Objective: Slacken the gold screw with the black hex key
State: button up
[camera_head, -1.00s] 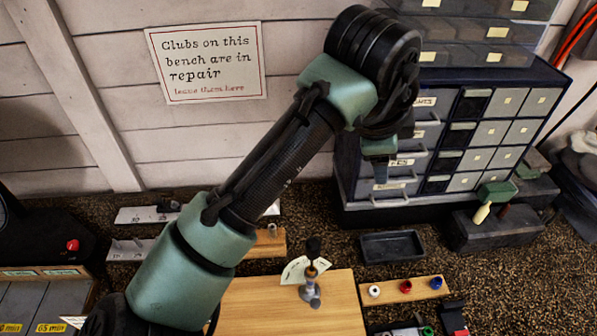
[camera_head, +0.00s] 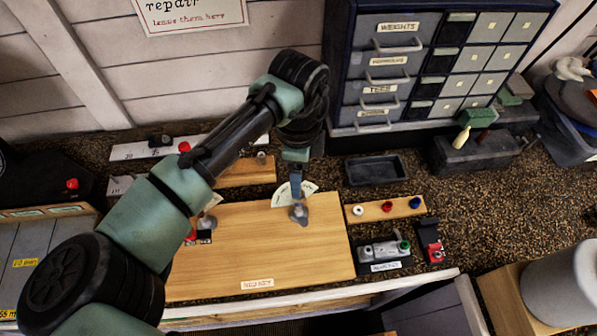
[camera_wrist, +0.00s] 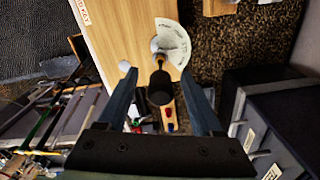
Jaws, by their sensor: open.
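The black hex key (camera_wrist: 159,88) stands upright, its thick dark handle between my open fingers in the wrist view, with gaps on both sides. Past the handle a small gold part (camera_wrist: 160,60) shows, probably the gold screw; how the key sits in it is unclear. Below is a grey post (camera_head: 299,213) on the wooden board, with a pale fan-shaped dial (camera_wrist: 174,42) beside it. My gripper (camera_wrist: 158,74) is open and empty around the handle. In the head view my gripper (camera_head: 296,186) comes down over the post and hides the key.
A wooden strip with white, red and blue rings (camera_head: 387,207) lies right of the board (camera_head: 260,250). A black tray (camera_head: 376,170) is behind it. A drawer cabinet (camera_head: 400,75) stands at the back. The board's front part is clear.

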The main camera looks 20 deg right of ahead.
jog(key=shift+f, duration=1.4)
grip_shut()
